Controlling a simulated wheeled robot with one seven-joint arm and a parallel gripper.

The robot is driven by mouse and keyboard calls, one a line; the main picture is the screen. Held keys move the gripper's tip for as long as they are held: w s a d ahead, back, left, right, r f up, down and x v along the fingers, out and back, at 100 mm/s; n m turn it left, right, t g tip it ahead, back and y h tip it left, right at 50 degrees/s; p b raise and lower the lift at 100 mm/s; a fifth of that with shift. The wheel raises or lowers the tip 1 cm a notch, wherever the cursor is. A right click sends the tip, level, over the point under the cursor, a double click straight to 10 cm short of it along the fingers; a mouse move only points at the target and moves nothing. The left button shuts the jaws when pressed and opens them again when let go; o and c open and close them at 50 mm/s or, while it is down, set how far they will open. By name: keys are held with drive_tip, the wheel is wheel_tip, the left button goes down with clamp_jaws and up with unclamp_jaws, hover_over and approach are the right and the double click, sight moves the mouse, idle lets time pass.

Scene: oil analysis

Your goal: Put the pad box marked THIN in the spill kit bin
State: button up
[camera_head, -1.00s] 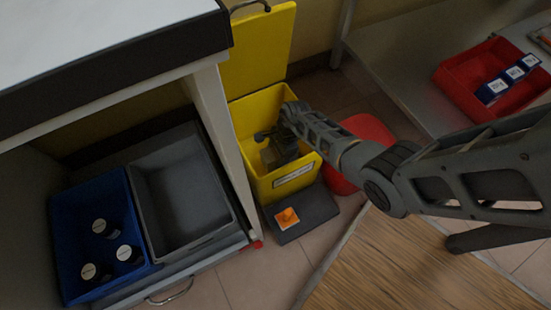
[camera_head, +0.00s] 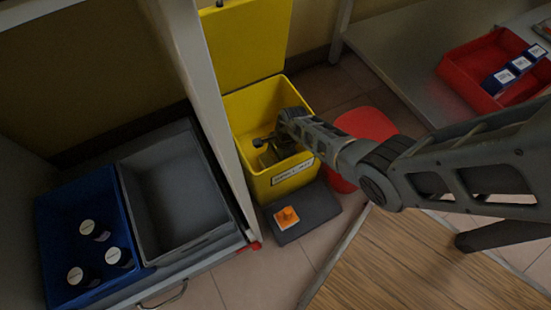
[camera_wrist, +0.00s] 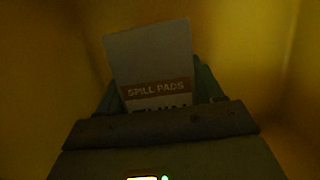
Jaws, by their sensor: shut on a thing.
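The spill kit bin (camera_head: 253,172) is a yellow box with its yellow lid (camera_head: 247,42) standing open and a label on its front. My gripper (camera_head: 270,148) reaches down inside the bin in the head view. In the wrist view my gripper (camera_wrist: 155,108) is shut on a pale pad box (camera_wrist: 150,60) with a brown band reading SPILL PADS. The larger word under the band is partly hidden by the gripper; its visible tops look like THIN. Yellow bin walls surround the box in the wrist view. I cannot tell whether the box touches the bin floor.
A dark grey base with an orange piece (camera_head: 287,216) lies in front of the bin. A red round object (camera_head: 364,125) is behind my arm. Blue tray (camera_head: 50,240) with dark bottles and an empty grey tray (camera_head: 176,190) are at left. A red tray (camera_head: 470,85) holds blue-and-white boxes.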

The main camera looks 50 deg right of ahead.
drive_tip(key=o, duration=1.2)
drive_tip(key=shift+o, duration=0.2)
drive_tip(key=p+v, duration=0.8)
drive_tip(key=v, duration=0.4)
drive_tip(key=shift+r+p, duration=0.15)
drive_tip(key=shift+p, duration=0.2)
